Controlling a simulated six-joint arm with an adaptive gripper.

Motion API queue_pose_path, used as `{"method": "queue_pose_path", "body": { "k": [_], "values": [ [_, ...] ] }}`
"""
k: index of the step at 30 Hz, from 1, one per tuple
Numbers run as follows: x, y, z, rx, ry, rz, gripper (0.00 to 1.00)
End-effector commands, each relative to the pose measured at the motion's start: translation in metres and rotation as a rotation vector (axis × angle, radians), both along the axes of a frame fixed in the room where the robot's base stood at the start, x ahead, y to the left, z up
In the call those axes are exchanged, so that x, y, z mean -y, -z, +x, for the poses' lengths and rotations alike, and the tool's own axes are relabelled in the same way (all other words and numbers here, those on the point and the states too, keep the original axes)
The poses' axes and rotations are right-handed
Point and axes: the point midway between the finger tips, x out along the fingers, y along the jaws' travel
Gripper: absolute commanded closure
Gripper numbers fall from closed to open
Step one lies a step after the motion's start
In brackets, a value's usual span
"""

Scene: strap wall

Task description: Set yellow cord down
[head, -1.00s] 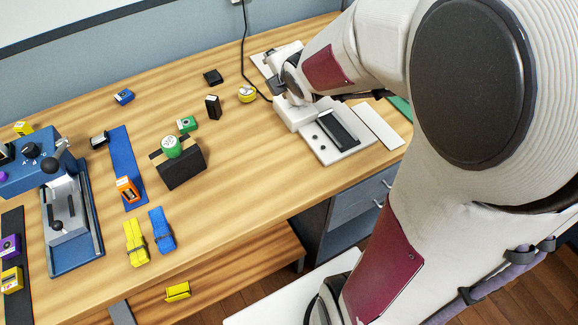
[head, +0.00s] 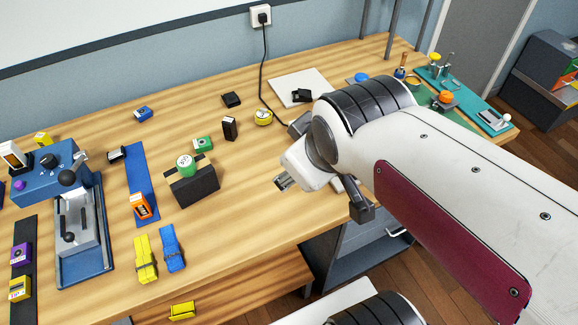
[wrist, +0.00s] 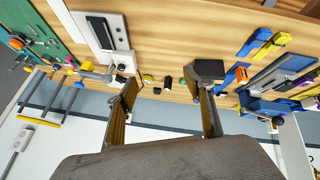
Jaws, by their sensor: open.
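A yellow folded strap bundle (head: 145,258) lies flat on the table beside a blue one (head: 172,248). A smaller yellow piece (head: 182,310) sits lower, below the table's front edge. A round yellow-and-white item (head: 262,117) stands by the black cable. I cannot tell for certain which is the cord. My gripper (head: 285,183) is above the table, right of the black block; its two fingers (wrist: 165,97) are spread apart, with nothing seen held between them.
A blue lever fixture (head: 80,225) stands at the left. A black block with a green-topped item (head: 193,185) stands mid-table. A white plate (head: 285,90) lies at the back. A teal tray with tools (head: 480,105) is at the right. Bare wood lies around the bundles' right side.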

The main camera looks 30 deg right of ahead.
Motion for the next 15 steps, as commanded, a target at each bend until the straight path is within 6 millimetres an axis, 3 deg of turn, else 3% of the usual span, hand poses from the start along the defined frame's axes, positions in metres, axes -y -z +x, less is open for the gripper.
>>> {"method": "queue_pose_path", "body": {
  "k": [6,15],
  "values": [
    [-0.021,0.0,-0.041,-0.038,0.167,0.167,0.48],
    [-0.029,0.001,-0.059,-0.064,0.246,0.238,0.48]
  ]
}}
